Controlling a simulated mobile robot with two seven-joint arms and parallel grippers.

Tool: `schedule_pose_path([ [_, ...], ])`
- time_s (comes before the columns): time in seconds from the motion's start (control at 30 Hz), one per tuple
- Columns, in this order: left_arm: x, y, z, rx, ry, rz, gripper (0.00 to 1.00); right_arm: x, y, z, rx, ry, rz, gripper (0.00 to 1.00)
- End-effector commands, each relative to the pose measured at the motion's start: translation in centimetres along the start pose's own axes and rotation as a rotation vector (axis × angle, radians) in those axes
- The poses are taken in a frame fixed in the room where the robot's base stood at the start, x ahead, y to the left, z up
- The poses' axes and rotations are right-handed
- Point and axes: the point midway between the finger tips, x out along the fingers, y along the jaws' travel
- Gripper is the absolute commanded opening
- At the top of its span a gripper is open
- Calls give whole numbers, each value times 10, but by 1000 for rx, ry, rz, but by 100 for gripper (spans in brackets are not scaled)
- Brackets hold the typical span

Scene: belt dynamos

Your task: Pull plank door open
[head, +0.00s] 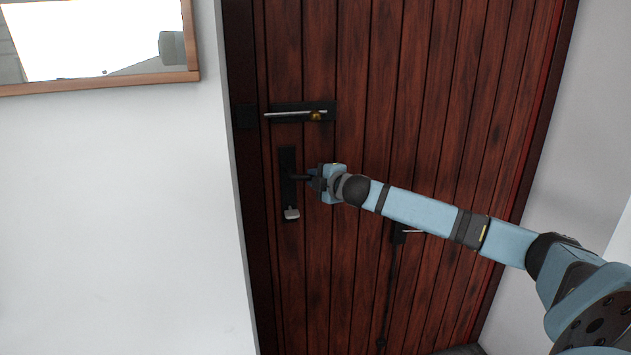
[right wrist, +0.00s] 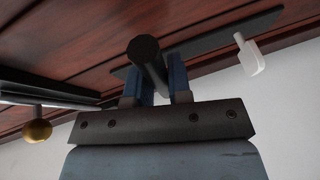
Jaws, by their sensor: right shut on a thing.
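The plank door (head: 440,110) is dark red-brown wood and looks shut in its dark frame. A black handle plate (head: 289,160) is on its left side, with a black lever handle (head: 298,178) and a pale thumb-turn (head: 292,213) below it. My right gripper (head: 314,178) is at the lever in the head view. In the right wrist view its two blue fingers (right wrist: 167,85) are shut on the black handle (right wrist: 145,52). The pale thumb-turn (right wrist: 247,55) also shows there. My left gripper is not in view.
A sliding bolt (head: 297,114) with a brass knob (head: 315,116) is above the handle; in the right wrist view the brass knob (right wrist: 38,130) is at left. A small metal fitting (head: 408,232) is lower on the door. A white wall (head: 120,220) with a framed mirror or picture (head: 100,85) is at left.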

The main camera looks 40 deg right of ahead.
Motion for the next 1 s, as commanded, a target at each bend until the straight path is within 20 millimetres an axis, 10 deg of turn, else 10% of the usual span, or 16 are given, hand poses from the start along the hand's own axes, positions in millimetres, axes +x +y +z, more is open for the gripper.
schedule_pose_path([
  [0.5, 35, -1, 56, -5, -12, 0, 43, 7, -30, -2, 354, 76, 146, 0],
  [1.0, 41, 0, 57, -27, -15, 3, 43, 10, -35, -6, 514, 111, 213, 0],
])
